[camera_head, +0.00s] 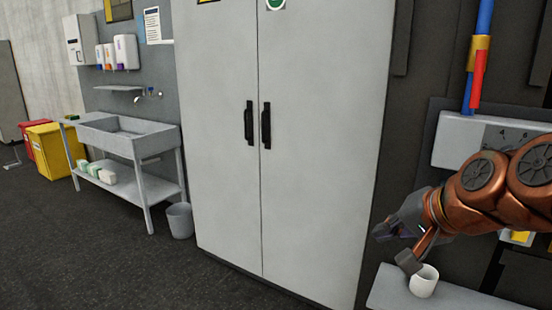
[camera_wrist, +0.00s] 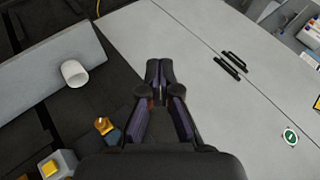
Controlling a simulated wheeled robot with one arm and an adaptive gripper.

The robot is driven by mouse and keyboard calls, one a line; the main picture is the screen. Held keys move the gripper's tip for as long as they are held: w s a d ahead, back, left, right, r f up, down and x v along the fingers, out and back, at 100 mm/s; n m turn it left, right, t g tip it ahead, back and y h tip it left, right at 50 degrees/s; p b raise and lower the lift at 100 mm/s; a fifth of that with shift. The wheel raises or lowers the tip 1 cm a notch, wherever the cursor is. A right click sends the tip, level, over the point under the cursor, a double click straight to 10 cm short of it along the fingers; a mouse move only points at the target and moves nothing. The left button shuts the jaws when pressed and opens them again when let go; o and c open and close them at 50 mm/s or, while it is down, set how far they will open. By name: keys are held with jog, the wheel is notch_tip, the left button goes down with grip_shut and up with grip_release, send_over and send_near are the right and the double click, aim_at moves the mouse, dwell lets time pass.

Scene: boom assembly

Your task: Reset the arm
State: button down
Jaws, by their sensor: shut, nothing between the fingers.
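My arm reaches in from the right in the head view. My gripper (camera_head: 392,243) is in front of the right edge of the tall grey cabinet (camera_head: 310,150), above and to the left of a white cup. In the wrist view my gripper (camera_wrist: 157,66) is shut with its fingertips together and nothing between them. The cabinet (camera_wrist: 190,50) also shows in the wrist view, with both doors closed.
The white cup (camera_head: 424,281) stands on a grey shelf (camera_head: 455,303) at lower right. A yellow button box (camera_wrist: 55,167) shows in the wrist view. A sink (camera_head: 120,132), a grey bin (camera_head: 180,220) and a yellow bin (camera_head: 52,150) stand at left. Floor before them is clear.

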jog(key=s+a+f+n+g+h+p, duration=0.15)
jog(key=s+a+f+n+g, duration=0.3)
jog(key=s+f, duration=0.65)
jog(key=s+d+f+n+g+h+p, duration=0.1)
jog(key=s+f+g, duration=0.1)
jog(key=s, duration=0.4)
jog(key=s+d+f+n+g+h+p, duration=0.1)
jog(key=s+f+g, duration=0.2)
jog(key=s, duration=0.4)
jog(key=shift+d+f+n, duration=0.3)
jog(key=shift+f+n, duration=0.05)
jog(key=shift+f, duration=0.2)
jog(key=shift+d+g, duration=0.2)
jog(key=shift+g, duration=0.05)
